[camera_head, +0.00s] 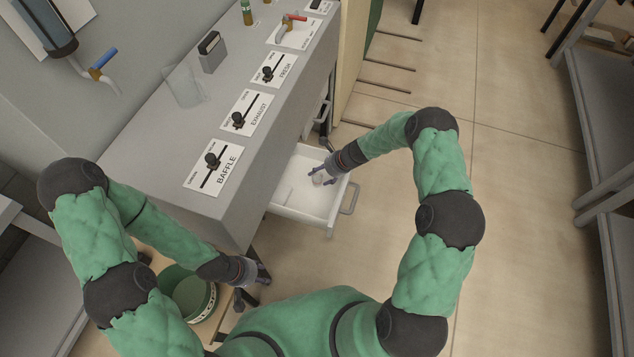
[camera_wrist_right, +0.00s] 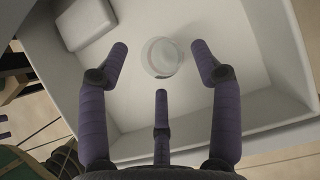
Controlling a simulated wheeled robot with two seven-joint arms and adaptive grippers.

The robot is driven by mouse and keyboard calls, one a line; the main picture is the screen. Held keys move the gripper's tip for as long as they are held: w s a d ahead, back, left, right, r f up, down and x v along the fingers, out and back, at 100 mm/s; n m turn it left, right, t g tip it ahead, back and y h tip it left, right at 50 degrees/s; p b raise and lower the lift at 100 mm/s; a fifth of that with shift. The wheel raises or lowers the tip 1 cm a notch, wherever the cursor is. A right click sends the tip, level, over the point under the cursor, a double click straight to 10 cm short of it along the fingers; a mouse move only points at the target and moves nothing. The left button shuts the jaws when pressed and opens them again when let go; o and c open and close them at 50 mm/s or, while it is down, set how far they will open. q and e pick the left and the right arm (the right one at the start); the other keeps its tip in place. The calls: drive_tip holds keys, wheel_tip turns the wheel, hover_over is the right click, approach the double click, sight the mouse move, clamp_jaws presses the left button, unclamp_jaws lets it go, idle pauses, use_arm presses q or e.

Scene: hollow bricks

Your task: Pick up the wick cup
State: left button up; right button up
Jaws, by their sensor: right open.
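A small round, whitish translucent cup, which I take to be the wick cup (camera_wrist_right: 162,58), sits in an open white drawer (camera_head: 326,212). In the head view the cup (camera_head: 319,179) is small and partly hidden by my right gripper (camera_head: 315,176). In the right wrist view my right gripper (camera_wrist_right: 160,75) is open, with two fingertips either side of the cup and a third finger below it. The fingers look apart from the cup. My left gripper (camera_head: 254,287) has its fingers apart and looks empty, beside a green bucket (camera_head: 185,290).
The drawer handle (camera_head: 350,199) sticks out at the right. A grey counter with labelled sliders (camera_head: 214,168) stands above the drawer. The floor (camera_head: 520,200) to the right is clear.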

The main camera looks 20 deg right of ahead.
drive_tip(key=shift+b+x, duration=0.3)
drive_tip(key=shift+x, duration=0.85)
drive_tip(key=c, duration=1)
